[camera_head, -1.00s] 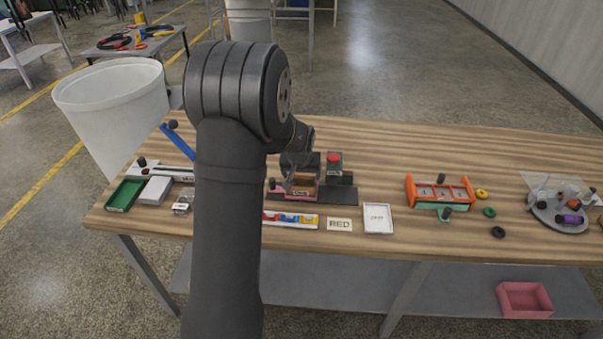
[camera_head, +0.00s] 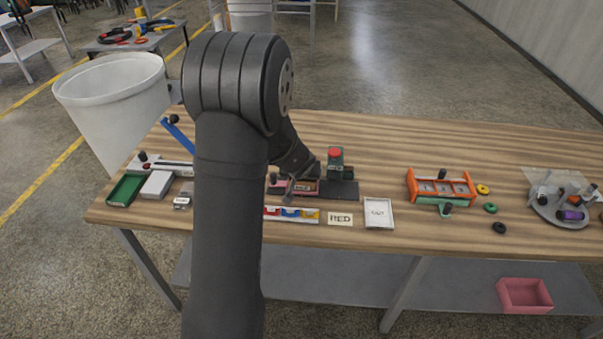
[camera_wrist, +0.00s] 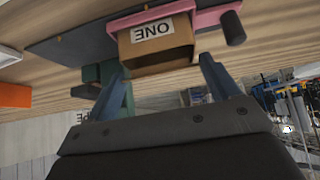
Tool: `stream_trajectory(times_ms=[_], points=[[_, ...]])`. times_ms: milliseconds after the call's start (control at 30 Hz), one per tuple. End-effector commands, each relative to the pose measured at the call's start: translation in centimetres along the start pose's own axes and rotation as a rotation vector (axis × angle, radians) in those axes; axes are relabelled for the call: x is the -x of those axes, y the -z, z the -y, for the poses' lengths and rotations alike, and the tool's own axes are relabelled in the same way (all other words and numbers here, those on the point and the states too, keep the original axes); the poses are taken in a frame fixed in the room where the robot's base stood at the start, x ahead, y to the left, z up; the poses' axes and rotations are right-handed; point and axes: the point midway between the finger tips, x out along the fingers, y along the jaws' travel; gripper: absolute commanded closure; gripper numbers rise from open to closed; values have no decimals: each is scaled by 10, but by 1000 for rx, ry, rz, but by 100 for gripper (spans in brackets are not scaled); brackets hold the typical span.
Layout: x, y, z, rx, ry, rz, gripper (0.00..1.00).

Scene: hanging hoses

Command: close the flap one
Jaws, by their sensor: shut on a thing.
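A brown box-like piece labelled ONE (camera_wrist: 157,45) sits in a pink frame (camera_wrist: 207,18) on a dark base plate (camera_wrist: 75,45); the label is upside down in the wrist view. A dark knob (camera_wrist: 232,28) sticks out from the frame's right end. In the head view the same unit's base (camera_head: 343,190) is near the table's middle, partly covered by my arm. My gripper (camera_wrist: 164,80) has one finger on each side of the brown piece and is shut on it. The exact contact is hard to see.
A green post with a red button (camera_head: 335,160) stands right behind the unit. An orange rack (camera_head: 440,186) is farther right, with loose rings beside it. A white tray marked OUT (camera_head: 379,212) and a label card (camera_head: 340,219) lie in front. A green tray (camera_head: 125,190) is at left.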

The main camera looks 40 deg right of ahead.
Motion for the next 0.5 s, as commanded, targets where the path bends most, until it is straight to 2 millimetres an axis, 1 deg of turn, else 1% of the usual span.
stream_trajectory(times_ms=[133,167,233,267,500], points=[[0,-1,0,0,0,2,42],[0,-1,0,0,0,2,15],[0,-1,0,0,0,2,2],[0,-1,0,0,0,2,0],[1,0,0,0,0,1,0]])
